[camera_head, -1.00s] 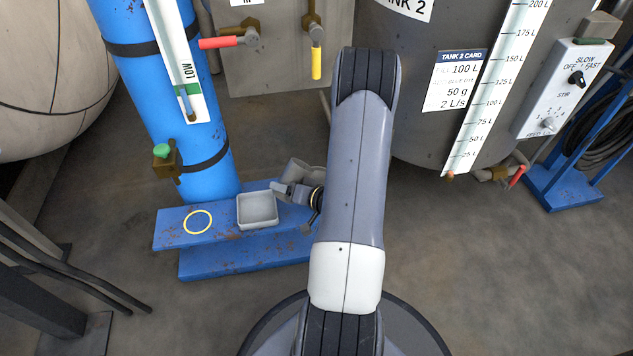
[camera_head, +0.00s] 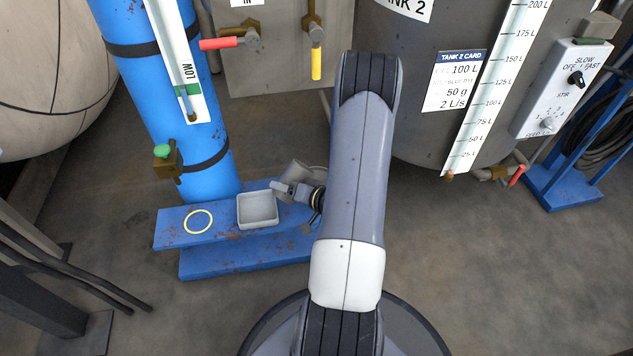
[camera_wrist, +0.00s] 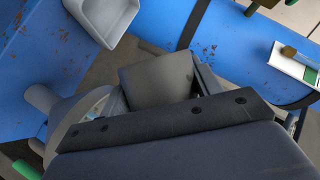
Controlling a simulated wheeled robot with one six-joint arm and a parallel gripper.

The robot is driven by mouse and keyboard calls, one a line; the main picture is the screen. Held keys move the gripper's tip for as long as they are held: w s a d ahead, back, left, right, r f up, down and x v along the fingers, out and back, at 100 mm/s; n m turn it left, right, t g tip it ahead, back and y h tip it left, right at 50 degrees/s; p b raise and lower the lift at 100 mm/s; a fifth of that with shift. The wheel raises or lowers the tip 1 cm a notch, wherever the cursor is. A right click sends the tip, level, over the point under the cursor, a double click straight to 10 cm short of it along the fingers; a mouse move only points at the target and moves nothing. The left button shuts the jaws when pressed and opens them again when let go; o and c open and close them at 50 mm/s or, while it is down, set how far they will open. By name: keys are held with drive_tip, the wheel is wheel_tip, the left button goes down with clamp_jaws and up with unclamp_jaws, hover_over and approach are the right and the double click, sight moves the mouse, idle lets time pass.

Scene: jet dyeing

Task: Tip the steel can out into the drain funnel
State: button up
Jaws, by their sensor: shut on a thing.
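The steel can (camera_head: 295,172) is a grey cylinder, tilted, just behind my gripper (camera_head: 286,188) in the head view. My gripper is shut on it. In the wrist view the can (camera_wrist: 158,80) fills the space between the fingers, and its mouth and contents cannot be seen. In the wrist view a curved grey rim (camera_wrist: 72,127) lies at the lower left, partly covered by my gripper. I cannot tell whether can and rim touch.
A grey square tray (camera_head: 257,224) sits on the blue stepped stand (camera_head: 226,233), left of my gripper. A yellow ring (camera_head: 198,222) marks the stand's left end. A blue column (camera_head: 178,110) rises behind, with a green-knobbed valve (camera_head: 166,160). Tank 2 (camera_head: 410,130) stands right.

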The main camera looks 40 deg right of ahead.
drive_tip(key=shift+a+f+m+t+y, duration=0.15)
drive_tip(key=shift+m+y, duration=0.1)
drive_tip(key=shift+m, duration=0.2)
drive_tip(key=shift+f+m+t+y, duration=0.15)
drive_tip(key=shift+m+y, duration=0.1)
drive_tip(key=shift+m, duration=0.2)
idle(1.4)
drive_tip(key=shift+r+m+y+p, duration=0.3)
drive_tip(key=shift+r+m+p, duration=0.4)
drive_tip(key=shift+p, duration=0.55)
drive_tip(key=shift+d+m+t+y+p, duration=0.3)
drive_tip(key=shift+d+m+y+p, duration=0.1)
drive_tip(key=shift+d+m, duration=0.25)
idle(1.0)
drive_tip(key=shift+d+r+m+t+y+p, duration=0.3)
drive_tip(key=shift+r+m+p, duration=0.25)
drive_tip(key=shift+m+p, duration=0.15)
idle(0.8)
drive_tip(key=shift+a+f+n+h+b, duration=0.5)
drive_tip(key=shift+a+f+n+b, duration=0.2)
drive_tip(key=shift+n+b, duration=0.4)
drive_tip(key=shift+a+r+n+g, duration=0.1)
drive_tip(key=shift+a+n+g, duration=0.1)
drive_tip(key=shift+n+g, duration=0.25)
